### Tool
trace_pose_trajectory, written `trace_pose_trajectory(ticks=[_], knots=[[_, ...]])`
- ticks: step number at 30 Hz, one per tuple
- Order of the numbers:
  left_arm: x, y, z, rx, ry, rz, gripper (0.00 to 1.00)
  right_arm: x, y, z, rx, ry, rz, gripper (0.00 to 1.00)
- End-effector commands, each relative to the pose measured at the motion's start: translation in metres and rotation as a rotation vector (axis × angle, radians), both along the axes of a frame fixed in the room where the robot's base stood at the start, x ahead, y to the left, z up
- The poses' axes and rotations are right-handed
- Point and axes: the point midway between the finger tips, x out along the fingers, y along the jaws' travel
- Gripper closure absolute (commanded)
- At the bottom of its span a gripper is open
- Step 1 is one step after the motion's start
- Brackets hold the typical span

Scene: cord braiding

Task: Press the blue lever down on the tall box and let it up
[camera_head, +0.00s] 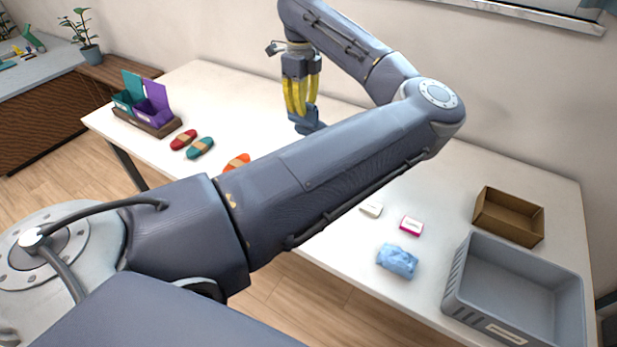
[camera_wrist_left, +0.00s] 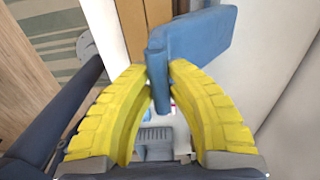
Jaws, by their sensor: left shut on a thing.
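My left gripper (camera_head: 299,112) with yellow fingers points down over the back of the white table in the head view. A blue piece (camera_head: 309,122) is at its fingertips. In the left wrist view the left gripper (camera_wrist_left: 160,82) is shut on the narrow end of this blue piece (camera_wrist_left: 202,42), whose wide flat part reaches up and to the right. I cannot tell whether it is the blue lever. I cannot make out a tall box; my left arm hides the middle of the table. My right gripper is not in view.
Purple and teal holders stand in a brown tray (camera_head: 146,122) on the left. Red (camera_head: 183,139), teal (camera_head: 200,148) and orange (camera_head: 237,162) bundles lie nearby. A blue bundle (camera_head: 397,261), a grey bin (camera_head: 520,250) and a cardboard box (camera_head: 508,216) are on the right.

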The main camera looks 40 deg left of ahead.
Motion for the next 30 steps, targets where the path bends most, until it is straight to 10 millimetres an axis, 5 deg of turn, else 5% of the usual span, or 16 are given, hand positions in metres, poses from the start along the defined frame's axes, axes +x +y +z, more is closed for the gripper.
trace_pose_trajectory(ticks=[30], knots=[[-0.040, -0.002, -0.023, 0.002, 0.000, 0.001, 1.00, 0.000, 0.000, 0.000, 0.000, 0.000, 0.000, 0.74]])
